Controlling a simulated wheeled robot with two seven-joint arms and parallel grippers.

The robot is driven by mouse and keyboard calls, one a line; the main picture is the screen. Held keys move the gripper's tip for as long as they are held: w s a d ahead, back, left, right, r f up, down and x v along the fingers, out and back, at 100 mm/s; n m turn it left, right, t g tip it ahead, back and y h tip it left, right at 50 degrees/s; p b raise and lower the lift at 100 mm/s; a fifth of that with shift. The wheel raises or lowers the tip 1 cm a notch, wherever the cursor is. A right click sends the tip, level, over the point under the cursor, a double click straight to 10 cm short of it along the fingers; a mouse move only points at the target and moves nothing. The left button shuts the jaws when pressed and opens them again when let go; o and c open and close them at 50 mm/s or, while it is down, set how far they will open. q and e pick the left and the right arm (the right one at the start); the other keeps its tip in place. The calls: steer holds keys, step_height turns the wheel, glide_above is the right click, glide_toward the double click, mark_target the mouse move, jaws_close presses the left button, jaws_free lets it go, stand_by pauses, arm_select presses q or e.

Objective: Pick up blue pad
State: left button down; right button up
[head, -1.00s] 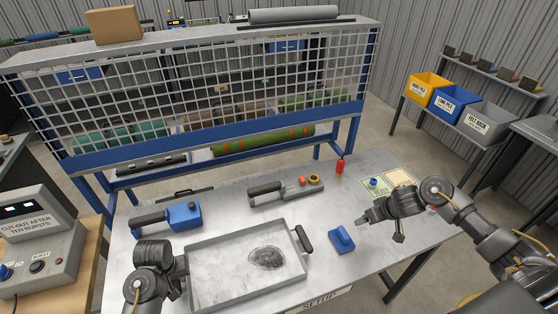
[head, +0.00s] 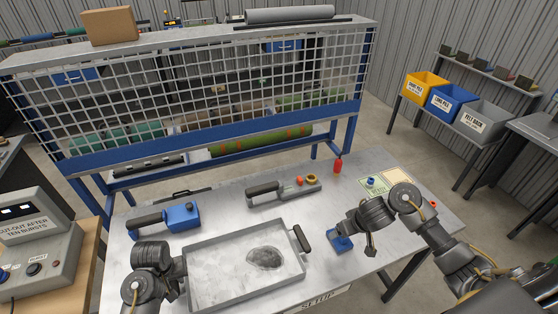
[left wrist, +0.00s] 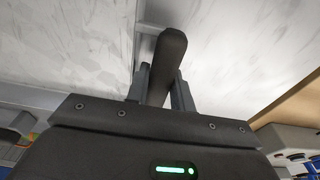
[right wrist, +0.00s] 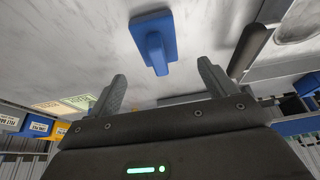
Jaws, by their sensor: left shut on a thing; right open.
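The blue pad (head: 341,243) lies on the metal table to the right of the tray, partly hidden by my right arm. In the right wrist view the pad (right wrist: 154,38), a flat base with a raised grip, lies ahead of the open jaws. My right gripper (right wrist: 161,78) is empty and apart from the pad. My left gripper (head: 178,270) is at the left side of the shallow metal tray (head: 245,297). In the left wrist view its fingers are shut on the tray's dark handle (left wrist: 170,55).
A blue tool (head: 182,217) lies behind left. A red bottle (head: 338,164) and a green card (head: 372,185) are at the back right. A mesh rack (head: 220,90) stands behind the table.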

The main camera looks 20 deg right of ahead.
mark_target(340, 245)
steer(key=shift+x, duration=3.9)
steer(key=shift+d, duration=0.15)
steer(key=c, duration=1.1)
